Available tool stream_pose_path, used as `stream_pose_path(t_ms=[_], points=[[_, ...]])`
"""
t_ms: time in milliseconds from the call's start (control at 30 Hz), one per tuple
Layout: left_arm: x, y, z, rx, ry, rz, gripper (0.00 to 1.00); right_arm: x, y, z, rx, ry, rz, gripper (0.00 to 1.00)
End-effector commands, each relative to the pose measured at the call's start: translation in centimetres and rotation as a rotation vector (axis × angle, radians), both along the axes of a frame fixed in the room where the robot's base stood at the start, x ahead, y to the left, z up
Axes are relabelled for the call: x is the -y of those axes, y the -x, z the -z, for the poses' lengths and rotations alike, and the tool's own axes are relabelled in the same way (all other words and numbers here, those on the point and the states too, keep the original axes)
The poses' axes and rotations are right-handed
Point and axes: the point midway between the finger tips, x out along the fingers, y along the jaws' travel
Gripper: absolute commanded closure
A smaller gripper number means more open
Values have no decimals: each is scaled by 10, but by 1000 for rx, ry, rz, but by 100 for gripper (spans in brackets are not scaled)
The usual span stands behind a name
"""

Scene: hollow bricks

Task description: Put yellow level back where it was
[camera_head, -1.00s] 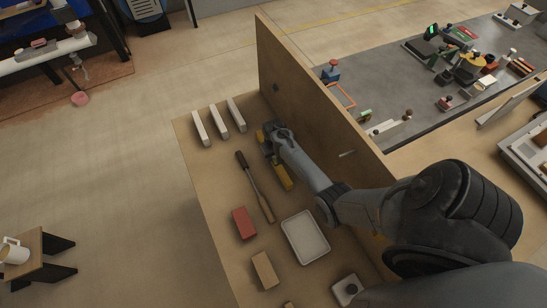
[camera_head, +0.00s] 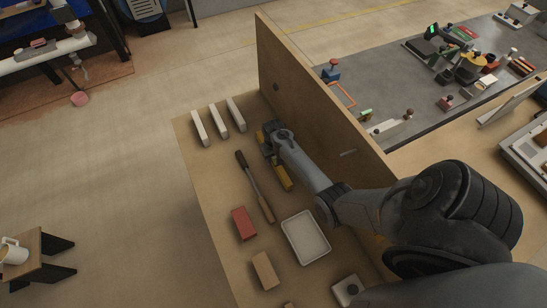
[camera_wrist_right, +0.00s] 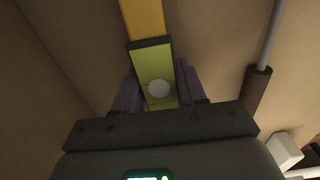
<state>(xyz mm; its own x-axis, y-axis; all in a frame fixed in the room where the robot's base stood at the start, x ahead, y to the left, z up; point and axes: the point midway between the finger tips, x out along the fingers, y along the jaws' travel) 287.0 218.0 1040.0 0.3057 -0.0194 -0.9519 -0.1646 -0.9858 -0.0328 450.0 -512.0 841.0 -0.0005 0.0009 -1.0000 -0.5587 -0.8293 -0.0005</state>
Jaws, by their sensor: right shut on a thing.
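The yellow level (camera_head: 284,178) lies along the wooden bench, near the upright board, partly hidden under my right arm. My right gripper (camera_head: 270,146) is around the level and shut on it. In the right wrist view the level (camera_wrist_right: 142,18) runs up between the two fingers (camera_wrist_right: 157,88), with a greenish section and a pale round spot between them. I cannot tell whether the level touches the bench. My left gripper is not in view.
A chisel-like tool (camera_head: 255,187) lies just left of the level. Several pale bars (camera_head: 218,121) lie at the bench's far end. A red block (camera_head: 243,223), a tan block (camera_head: 265,270) and a white tray (camera_head: 305,237) are nearer. The upright board (camera_head: 310,95) closes the right side.

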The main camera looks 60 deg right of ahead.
Motion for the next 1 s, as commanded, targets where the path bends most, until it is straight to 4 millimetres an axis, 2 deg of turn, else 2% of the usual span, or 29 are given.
stream_pose_path(t_ms=[233,267,433,767,867,1000], points=[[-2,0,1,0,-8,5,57,1,-1,2,2,1,0,100],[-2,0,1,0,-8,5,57,1,-1,2,2,1,0,55],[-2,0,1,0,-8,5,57,0,0,2,1,1,0,30],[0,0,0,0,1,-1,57,0,0,1,0,0,0,30],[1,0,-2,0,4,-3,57,0,0,-6,1,1,0,30],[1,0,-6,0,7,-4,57,0,0,-25,2,1,0,30]])
